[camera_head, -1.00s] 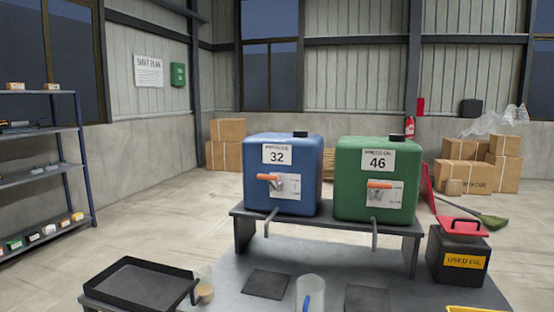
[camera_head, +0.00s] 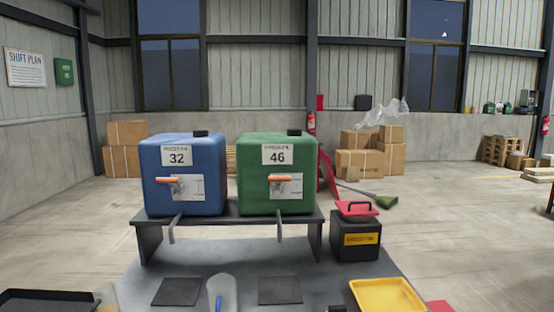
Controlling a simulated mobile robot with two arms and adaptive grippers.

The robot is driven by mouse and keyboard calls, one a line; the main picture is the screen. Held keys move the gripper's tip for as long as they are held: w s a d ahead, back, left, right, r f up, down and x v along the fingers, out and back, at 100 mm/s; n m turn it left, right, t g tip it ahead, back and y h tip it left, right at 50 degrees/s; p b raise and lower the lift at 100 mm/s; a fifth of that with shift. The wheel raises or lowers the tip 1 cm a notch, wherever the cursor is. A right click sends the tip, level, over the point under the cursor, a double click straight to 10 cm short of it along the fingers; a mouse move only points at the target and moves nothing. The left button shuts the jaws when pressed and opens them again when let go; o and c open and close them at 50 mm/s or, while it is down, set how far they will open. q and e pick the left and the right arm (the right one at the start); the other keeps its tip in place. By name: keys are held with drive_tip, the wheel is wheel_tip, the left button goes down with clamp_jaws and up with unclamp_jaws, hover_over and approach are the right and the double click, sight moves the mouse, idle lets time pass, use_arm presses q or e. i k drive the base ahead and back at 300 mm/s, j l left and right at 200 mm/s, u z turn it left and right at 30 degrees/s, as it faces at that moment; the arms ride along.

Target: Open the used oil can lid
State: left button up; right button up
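The used oil can (camera_head: 340,240) is a black box with a yellow label on its front. It stands at the right end of the grey table, right of the drum stand. Its red lid (camera_head: 362,217) sits on top and has a dark handle. I cannot tell whether the lid is fully seated. Neither of my grippers can be made out in the head view.
A blue drum (camera_head: 205,188) and a green drum (camera_head: 250,192) stand on a dark bench (camera_head: 230,221), their taps facing me. A yellow tray (camera_head: 388,296) lies in front of the can. A clear jug (camera_head: 228,293), dark pads and a black tray (camera_head: 45,296) are near the bottom edge.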

sight(358, 208)
drive_tip(key=i+l, duration=0.15)
drive_tip(key=l, duration=0.25)
drive_tip(key=i+l, duration=0.2)
drive_tip(key=l, duration=0.2)
drive_tip(key=i+l+u, duration=0.15)
drive_tip(key=l+u, duration=0.15)
drive_tip(key=l, duration=1.15)
drive_tip(key=l+u, duration=0.25)
drive_tip(key=l, duration=1.15)
